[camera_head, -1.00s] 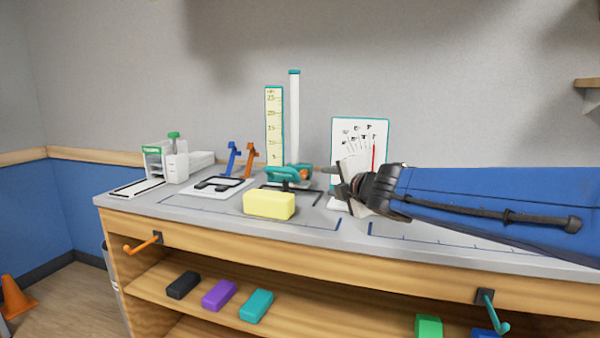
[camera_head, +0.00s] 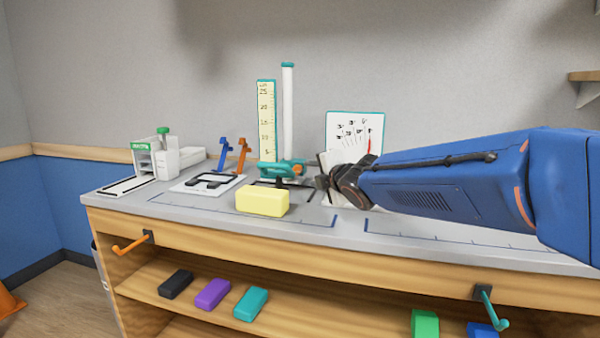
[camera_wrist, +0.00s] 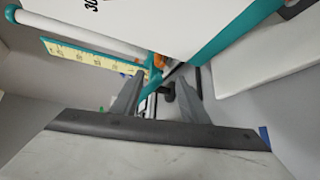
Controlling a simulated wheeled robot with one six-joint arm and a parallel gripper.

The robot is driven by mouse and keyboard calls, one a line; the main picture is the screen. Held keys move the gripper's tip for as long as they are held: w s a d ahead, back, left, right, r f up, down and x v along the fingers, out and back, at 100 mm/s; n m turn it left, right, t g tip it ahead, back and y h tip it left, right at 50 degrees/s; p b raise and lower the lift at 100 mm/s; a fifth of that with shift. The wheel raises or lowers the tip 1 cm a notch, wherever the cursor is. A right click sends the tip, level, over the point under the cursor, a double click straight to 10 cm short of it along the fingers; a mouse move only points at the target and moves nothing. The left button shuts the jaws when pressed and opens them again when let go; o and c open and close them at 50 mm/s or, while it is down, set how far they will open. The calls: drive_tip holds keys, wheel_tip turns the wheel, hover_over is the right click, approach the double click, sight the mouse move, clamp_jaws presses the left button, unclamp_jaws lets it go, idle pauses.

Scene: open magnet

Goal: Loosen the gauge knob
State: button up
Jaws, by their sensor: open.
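The gauge stands at the back of the bench, with a white post (camera_head: 288,110), a yellow ruler (camera_head: 267,125) with a teal edge, and a teal slider (camera_head: 281,169) low on the post. An orange knob (camera_head: 297,169) sits on the slider's right side. My gripper (camera_head: 320,184) is open and empty, just right of the knob and apart from it. In the wrist view the fingers (camera_wrist: 156,80) point towards the teal slider. The orange knob (camera_wrist: 158,62) shows small and partly hidden beyond the fingertips.
A white dial board (camera_head: 355,130) with a red needle stands close behind my gripper; it fills the wrist view's top (camera_wrist: 165,22). A yellow block (camera_head: 262,200) lies in front of the gauge. Orange and blue levers (camera_head: 242,152) stand left. The bench's front right is clear.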

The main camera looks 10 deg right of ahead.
sight(298, 170)
drive_tip(key=x, duration=1.1)
drive_tip(key=shift+w, duration=0.3)
drive_tip(key=shift+c, duration=0.2)
clamp_jaws()
